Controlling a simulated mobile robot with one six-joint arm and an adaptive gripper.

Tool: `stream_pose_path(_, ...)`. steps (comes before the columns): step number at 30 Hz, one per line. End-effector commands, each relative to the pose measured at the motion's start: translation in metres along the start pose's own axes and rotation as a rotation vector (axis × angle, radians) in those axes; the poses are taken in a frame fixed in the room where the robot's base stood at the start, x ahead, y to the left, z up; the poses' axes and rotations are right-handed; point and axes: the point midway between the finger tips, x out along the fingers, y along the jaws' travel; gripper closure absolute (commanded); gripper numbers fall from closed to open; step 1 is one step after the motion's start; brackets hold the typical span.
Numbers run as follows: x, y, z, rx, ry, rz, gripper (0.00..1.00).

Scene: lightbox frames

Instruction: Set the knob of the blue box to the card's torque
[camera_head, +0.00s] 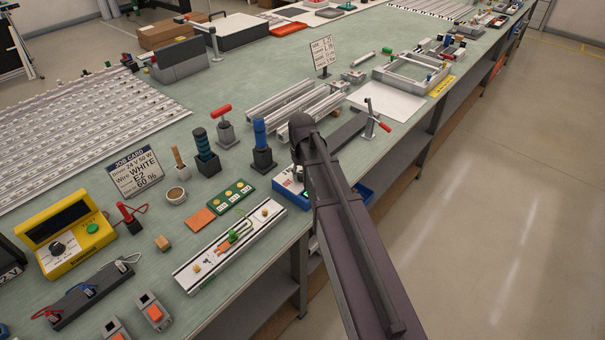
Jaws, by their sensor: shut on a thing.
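The blue box (281,188) stands at the bench's front edge, with a pale top panel. My arm covers most of it, and its knob and scale are hidden. My gripper (299,174) points down over this box, largely hidden by my arm. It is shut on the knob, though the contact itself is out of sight. A white job card (135,173) at left reads driver 24 V 60 W, wire WHITE, E2, 60 %. A second white card (322,52) stands farther back on a post; its small lettering is not clearly readable.
A blue tray (364,194) lies right of my arm. A screwdriver stand (263,157) with a blue handle is close on the left. A rail with terminals (229,246) lies nearer. A yellow meter (71,236) stands at far left. Aluminium profiles (300,101) lie behind.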

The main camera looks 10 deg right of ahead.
Motion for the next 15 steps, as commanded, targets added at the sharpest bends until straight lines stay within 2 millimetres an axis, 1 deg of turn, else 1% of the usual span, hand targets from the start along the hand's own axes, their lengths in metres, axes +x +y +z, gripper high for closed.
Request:
stream_pose_path(6, 0.0001, 0.0006, -0.0008, 0.159, 0.002, 0.002, 1.00)
stream_pose_path(15, 0.0001, 0.0002, -0.0009, 0.270, 0.003, 0.001, 1.00)
